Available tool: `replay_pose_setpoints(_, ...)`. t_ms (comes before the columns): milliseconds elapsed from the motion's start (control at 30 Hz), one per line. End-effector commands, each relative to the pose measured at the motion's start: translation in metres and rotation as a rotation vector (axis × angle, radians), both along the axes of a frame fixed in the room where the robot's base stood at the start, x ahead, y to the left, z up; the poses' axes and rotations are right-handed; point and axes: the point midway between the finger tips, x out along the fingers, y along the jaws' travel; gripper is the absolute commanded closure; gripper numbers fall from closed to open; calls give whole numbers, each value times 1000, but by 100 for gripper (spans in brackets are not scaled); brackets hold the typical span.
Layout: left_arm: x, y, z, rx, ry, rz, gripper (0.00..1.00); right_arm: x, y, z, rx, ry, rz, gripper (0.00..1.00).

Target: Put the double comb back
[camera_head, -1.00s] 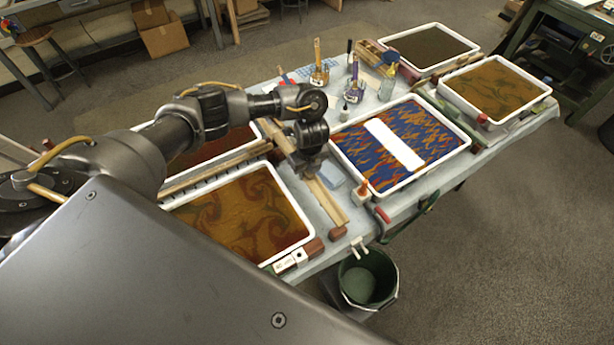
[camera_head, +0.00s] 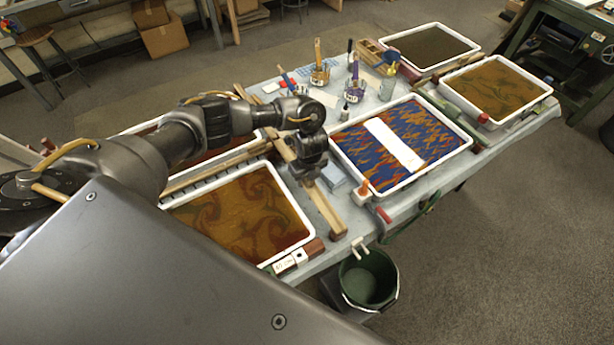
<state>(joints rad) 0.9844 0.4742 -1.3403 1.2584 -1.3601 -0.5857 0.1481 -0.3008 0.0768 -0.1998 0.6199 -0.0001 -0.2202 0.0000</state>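My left gripper (camera_head: 311,166) points down over a long wooden bar (camera_head: 325,207) at the left-middle of the table. The bar runs from the upper left, behind my arm, to a brown end block near the front edge. The gripper covers part of it, and its fingertips are hidden, so I cannot tell whether it grips the bar. Another wooden strip with a row of dark teeth or slots (camera_head: 217,173) lies between the two left trays. I cannot tell for certain which piece is the double comb. My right gripper is out of view.
A swirled brown tray (camera_head: 297,205) is at front left. A blue-orange tray (camera_head: 341,158) with a white strip is right of the gripper. Two more trays stand at far right. A light blue block (camera_head: 333,176) is beside the gripper. A bucket (camera_head: 368,280) stands below the front edge.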

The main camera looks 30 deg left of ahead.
Motion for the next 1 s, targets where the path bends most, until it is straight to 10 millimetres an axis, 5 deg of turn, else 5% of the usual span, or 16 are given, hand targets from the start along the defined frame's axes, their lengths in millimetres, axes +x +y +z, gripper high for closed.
replay_pose_setpoints(467,0,0,10,-1,-1,0,42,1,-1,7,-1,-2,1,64)
replay_pose_setpoints(1000,-4,-10,113,1,-5,-3,42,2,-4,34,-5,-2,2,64)
